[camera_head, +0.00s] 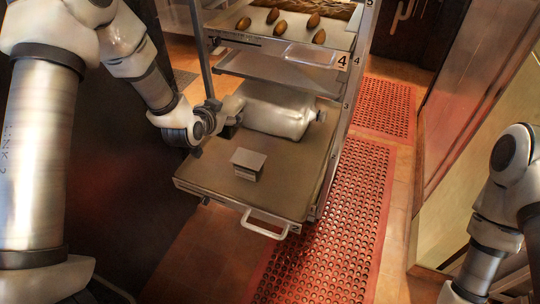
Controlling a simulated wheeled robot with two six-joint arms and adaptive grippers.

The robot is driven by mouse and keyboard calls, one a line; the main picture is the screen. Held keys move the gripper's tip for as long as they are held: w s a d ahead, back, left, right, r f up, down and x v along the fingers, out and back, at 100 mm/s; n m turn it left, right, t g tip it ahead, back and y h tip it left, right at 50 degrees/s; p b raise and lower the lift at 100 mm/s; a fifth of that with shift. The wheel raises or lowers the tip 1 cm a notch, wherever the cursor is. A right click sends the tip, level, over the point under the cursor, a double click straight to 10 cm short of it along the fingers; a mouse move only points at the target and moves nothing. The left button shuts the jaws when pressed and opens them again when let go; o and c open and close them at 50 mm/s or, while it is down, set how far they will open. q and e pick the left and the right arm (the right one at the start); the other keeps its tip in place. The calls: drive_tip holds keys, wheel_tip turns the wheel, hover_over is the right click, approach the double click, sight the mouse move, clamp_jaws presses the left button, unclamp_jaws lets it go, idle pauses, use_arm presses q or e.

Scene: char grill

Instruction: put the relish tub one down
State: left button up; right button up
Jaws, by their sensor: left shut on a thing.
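A pale, translucent jug-like container (280,112) with a cap at its right end lies on its side over the lowest visible tray (215,178) of a rack. No label on it can be read, so I cannot tell whether it is the relish tub. My left gripper (235,117) is at the container's left end and is shut on it. I cannot tell whether the container rests on the tray or is held just above it. A small grey box (248,163) with a pale label stands on the tray, in front of the container. My right gripper is out of view.
A rack post (201,50) stands close to my left wrist. A handle (265,223) juts from the tray front. Red perforated mats (340,225) lie right.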

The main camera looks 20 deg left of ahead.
use_arm(q)
drive_tip(key=a+f+b, duration=0.2)
drive_tip(key=f+b, duration=0.2)
drive_tip(key=f, duration=0.2)
drive_tip(key=a+f+b, duration=0.3)
drive_tip(key=f+b, duration=0.1)
drive_tip(key=f, duration=0.2)
drive_tip(key=a+f+b, duration=0.3)
drive_tip(key=f+b, duration=0.1)
drive_tip(key=f, duration=0.2)
drive_tip(key=shift+w+f, duration=0.2)
drive_tip(key=shift+h, duration=0.3)
drive_tip(key=shift+f, duration=0.15)
drive_tip(key=o, duration=1.6)
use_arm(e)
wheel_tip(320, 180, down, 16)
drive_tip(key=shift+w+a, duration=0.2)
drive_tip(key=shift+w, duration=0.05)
